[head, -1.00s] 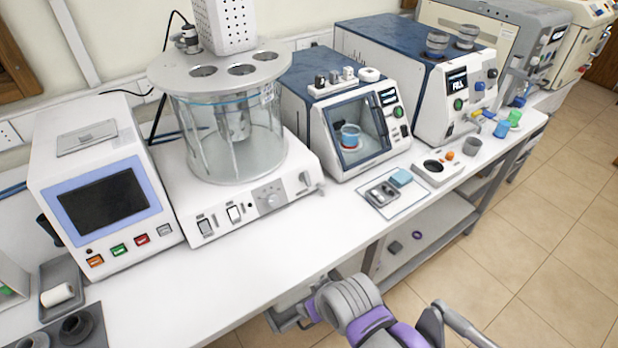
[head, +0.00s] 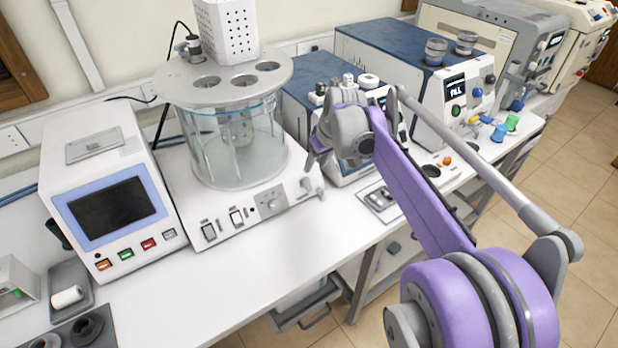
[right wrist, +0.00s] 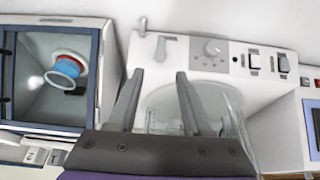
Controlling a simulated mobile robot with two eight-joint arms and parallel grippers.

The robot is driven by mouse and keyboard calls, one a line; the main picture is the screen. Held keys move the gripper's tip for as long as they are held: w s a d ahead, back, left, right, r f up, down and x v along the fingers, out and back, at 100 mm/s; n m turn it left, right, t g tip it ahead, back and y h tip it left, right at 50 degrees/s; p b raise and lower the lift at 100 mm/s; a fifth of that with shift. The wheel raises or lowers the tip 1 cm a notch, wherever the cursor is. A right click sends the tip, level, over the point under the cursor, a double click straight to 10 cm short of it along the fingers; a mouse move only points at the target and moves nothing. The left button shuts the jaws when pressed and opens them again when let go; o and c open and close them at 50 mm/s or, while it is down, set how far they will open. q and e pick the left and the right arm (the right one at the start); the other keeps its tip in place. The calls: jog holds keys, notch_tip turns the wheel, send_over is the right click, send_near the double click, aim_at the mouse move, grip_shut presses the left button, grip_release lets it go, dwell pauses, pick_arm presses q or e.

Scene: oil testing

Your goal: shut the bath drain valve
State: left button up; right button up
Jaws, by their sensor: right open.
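The bath is a clear glass cylinder (head: 238,150) on a white base (head: 240,215) with a perforated white head above it. Its drain valve (head: 307,186) is a small grey lever at the right end of the base front; it also shows in the right wrist view (right wrist: 167,45), upside down, beside the round knob. The lever's exact angle is hard to tell. My right gripper (head: 314,160) is open and empty, just above and right of the valve in the head view. In the right wrist view its two dark fingers (right wrist: 160,75) point towards the lever, apparently apart from it. My left gripper is out of view.
A white box with a dark screen (head: 110,210) stands left of the bath. A chamber with a blue-and-red cup (right wrist: 67,68) stands close on the right, partly behind my right arm. The bench front before the bath is clear. An open drawer (head: 305,305) is below.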

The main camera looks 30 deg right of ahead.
aim_at(308, 180)
jog(key=x, duration=0.9)
jog(key=shift+f, duration=0.25)
grip_shut()
